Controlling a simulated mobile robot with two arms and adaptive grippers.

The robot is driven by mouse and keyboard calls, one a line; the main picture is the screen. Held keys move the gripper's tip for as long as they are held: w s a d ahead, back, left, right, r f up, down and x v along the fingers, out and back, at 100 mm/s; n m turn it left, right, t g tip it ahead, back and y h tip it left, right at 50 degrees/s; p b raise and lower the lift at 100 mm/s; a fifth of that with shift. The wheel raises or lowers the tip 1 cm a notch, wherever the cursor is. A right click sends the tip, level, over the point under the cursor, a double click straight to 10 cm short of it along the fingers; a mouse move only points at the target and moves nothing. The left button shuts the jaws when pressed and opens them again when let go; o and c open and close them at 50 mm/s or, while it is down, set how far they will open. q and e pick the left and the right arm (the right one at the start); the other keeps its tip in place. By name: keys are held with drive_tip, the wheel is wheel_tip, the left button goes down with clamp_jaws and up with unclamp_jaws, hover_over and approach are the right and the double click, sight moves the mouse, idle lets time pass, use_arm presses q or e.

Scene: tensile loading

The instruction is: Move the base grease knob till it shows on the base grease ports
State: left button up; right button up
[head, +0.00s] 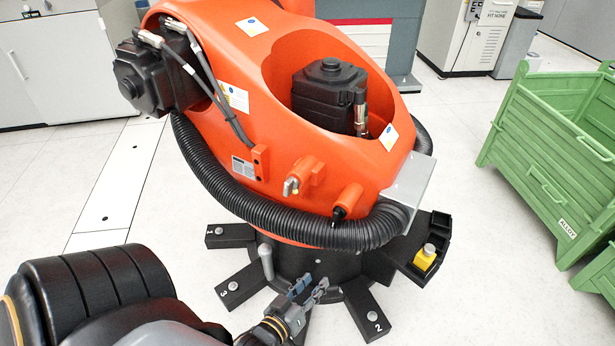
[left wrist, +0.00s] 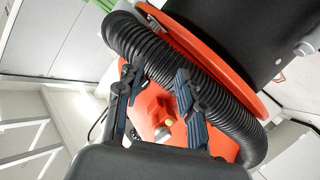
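The large orange robot (head: 240,110) stands on a black base with feet numbered 1, 2 and 3. A grey rounded handle (head: 265,258) stands upright at the front left of this base; it looks like the base grease knob, but no label confirms it. I cannot single out the base grease ports. My left gripper (head: 308,288) is in front of the base, right of and below the handle, apart from it. In the left wrist view its fingers (left wrist: 157,98) are spread and empty, with the black hose and orange housing behind them. My right gripper is out of view.
A thick black ribbed hose (head: 270,215) wraps the orange robot above the base. Foot 2 (head: 368,312) and foot 3 (head: 240,286) stick out along the floor. A yellow button box (head: 425,257) sits at right. Green crates (head: 545,150) stand farther right.

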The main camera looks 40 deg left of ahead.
use_arm(q)
drive_tip(key=s+d+f+m+g+h+p, duration=0.1)
drive_tip(key=s+d+f+g+p, duration=0.1)
drive_tip(key=f, duration=0.4)
drive_tip(key=s+d+f+m+g+h+p, duration=0.1)
drive_tip(key=s+d+f+m+g+p, duration=0.1)
drive_tip(key=s+d+f+g+p, duration=0.1)
drive_tip(key=shift+s+d+f+m+g+p, duration=0.25)
drive_tip(key=shift+s+f+g+p, duration=0.25)
drive_tip(key=shift+s+f+p, duration=1.2)
drive_tip(key=shift+w+f+b, duration=0.3)
drive_tip(key=shift+f+b, duration=0.1)
drive_tip(key=shift+b, duration=0.3)
